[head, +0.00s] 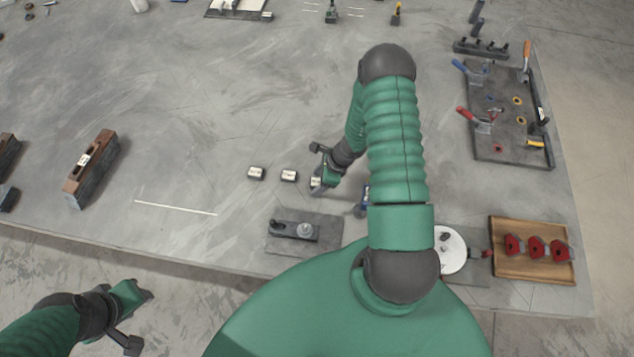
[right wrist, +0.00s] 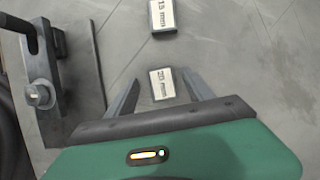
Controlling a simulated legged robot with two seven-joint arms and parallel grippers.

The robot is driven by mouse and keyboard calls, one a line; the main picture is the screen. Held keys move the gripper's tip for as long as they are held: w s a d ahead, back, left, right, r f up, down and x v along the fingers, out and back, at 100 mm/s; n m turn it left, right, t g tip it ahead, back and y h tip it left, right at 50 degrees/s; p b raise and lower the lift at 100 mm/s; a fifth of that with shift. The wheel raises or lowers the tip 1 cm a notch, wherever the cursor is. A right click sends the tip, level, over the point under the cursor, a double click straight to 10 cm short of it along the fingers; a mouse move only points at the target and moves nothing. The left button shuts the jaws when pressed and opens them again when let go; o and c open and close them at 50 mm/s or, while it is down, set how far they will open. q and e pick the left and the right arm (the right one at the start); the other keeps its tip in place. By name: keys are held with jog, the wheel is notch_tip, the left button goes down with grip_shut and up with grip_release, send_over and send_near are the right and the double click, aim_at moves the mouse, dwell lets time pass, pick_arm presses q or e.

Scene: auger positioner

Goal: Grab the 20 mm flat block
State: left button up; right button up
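The 20 mm flat block (right wrist: 162,84) is a small dark block with a white label on top. In the right wrist view it lies on the grey table between the two fingers of my right gripper (right wrist: 163,77). The fingers are open, with a gap visible on each side of the block. In the head view, the block (head: 316,182) is at the right end of a row of three, beside my right gripper (head: 319,167), which partly covers it. My left gripper (head: 142,320) is open and empty at the lower left, off the table's front edge.
A 15 mm block (right wrist: 162,15) lies beyond the 20 mm block. A dark plate with a clamp-like fixture (head: 293,230) sits just nearer the front edge. A wooden tray (head: 500,268) with red parts and a tool board (head: 490,150) are at right.

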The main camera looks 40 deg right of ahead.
jog(key=shift+a, duration=0.1)
jog(key=c, duration=0.5)
jog(key=shift+s+d+f, duration=0.1)
jog(key=shift+d, duration=0.45)
grip_shut()
jog(key=shift+a, duration=0.1)
jog(key=shift+a, duration=0.15)
